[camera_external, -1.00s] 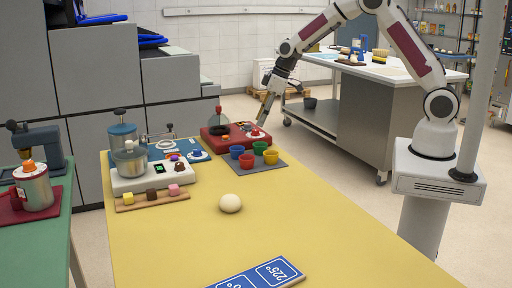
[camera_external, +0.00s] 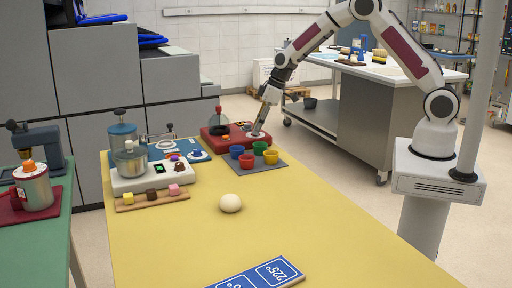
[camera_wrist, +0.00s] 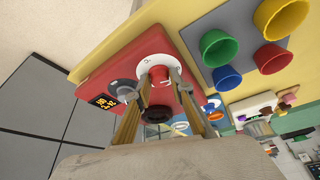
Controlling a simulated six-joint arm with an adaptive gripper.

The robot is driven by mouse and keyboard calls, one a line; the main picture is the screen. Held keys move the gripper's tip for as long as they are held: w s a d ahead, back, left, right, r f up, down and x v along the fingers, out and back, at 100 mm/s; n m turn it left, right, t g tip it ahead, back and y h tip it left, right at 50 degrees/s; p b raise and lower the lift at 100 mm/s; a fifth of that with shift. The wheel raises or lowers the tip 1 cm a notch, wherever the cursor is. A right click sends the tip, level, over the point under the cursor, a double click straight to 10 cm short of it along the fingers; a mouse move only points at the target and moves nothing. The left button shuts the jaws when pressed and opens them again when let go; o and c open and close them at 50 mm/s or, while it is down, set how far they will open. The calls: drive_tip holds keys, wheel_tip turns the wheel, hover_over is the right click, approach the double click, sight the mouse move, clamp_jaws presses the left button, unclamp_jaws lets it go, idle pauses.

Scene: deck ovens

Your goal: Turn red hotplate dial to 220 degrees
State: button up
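The red hotplate (camera_external: 222,143) stands at the far end of the yellow table; it also shows in the wrist view (camera_wrist: 100,72). Its dial is a red knob (camera_wrist: 160,74) on a white marked disc (camera_wrist: 150,62). My gripper (camera_external: 258,134) points down at the dial. In the wrist view my gripper's fingertips (camera_wrist: 161,80) are on either side of the red knob, apart, with the knob between them; firm contact cannot be told. A small display (camera_wrist: 104,102) has orange digits too small to read. In the external view my gripper hides most of the dial.
A grey mat with blue, red, green and yellow cups (camera_external: 271,157) lies just in front of the hotplate. A white mixer device (camera_external: 150,178) stands to the left. A pale ball (camera_external: 231,203) and a blue sign (camera_external: 258,276) lie nearer; the table's right side is clear.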

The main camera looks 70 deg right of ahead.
drive_tip(key=shift+a+m+t+h, duration=0.15)
drive_tip(key=shift+m+h, duration=0.3)
drive_tip(key=shift+m, duration=0.65)
drive_tip(key=shift+a+m+t+h, duration=0.15)
drive_tip(key=shift+m+h, duration=0.3)
drive_tip(key=shift+m, duration=0.65)
drive_tip(key=shift+m+h, duration=0.7)
drive_tip(key=shift+m, duration=1.7)
drive_tip(key=shift+w+a+m+g+h, duration=0.1)
drive_tip(key=shift+m+g+h, duration=0.35)
drive_tip(key=shift+m, duration=0.7)
drive_tip(key=shift+a+m+g+h, duration=0.1)
drive_tip(key=shift+m+g+h, duration=0.3)
drive_tip(key=shift+m, duration=0.75)
drive_tip(key=shift+w+m+g+h, duration=0.1)
drive_tip(key=shift+m+g+h, duration=0.45)
drive_tip(key=shift+m, duration=1.55)
drive_tip(key=o, duration=1.1)
